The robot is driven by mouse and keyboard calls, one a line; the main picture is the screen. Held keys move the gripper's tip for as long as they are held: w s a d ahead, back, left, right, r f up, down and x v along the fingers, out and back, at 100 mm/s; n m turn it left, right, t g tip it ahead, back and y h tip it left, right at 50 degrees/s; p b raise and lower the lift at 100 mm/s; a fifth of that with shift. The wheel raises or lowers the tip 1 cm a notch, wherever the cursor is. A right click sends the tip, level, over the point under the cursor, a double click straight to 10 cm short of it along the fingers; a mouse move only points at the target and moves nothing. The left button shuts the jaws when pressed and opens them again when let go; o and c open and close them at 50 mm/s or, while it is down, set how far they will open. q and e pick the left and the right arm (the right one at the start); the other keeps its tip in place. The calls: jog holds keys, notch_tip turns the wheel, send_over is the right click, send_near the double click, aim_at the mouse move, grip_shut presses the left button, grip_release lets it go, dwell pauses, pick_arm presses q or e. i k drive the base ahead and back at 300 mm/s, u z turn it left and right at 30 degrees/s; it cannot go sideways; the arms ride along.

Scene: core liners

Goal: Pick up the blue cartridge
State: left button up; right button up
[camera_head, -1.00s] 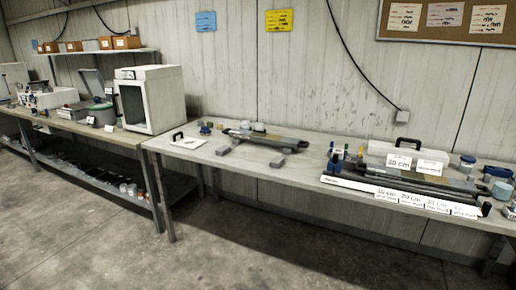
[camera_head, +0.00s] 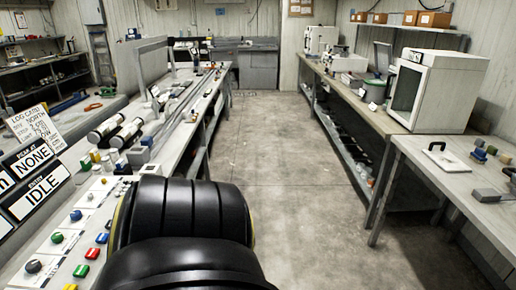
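I cannot single out a blue cartridge for certain. Small blue things show: a blue block (camera_head: 102,238) and a blue knob (camera_head: 76,215) on the sloped panel at lower left, and a blue-grey piece (camera_head: 479,154) on the right bench. Neither gripper is in view. A large black ribbed part of my own arm fills the lower middle and hides part of the left bench and floor.
A long left bench (camera_head: 205,105) carries dark-and-white cylinders (camera_head: 125,131). Signs reading NONE and IDLE (camera_head: 36,180) stand at far left. A white box oven (camera_head: 437,85) stands on the right bench. The aisle floor (camera_head: 272,160) between the benches is clear.

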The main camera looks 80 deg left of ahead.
aim_at(120, 164)
jog(key=u, duration=2.65)
jog(key=i, duration=2.2)
jog(key=u, duration=2.75)
jog(key=i, duration=0.35)
jog(key=z, duration=0.05)
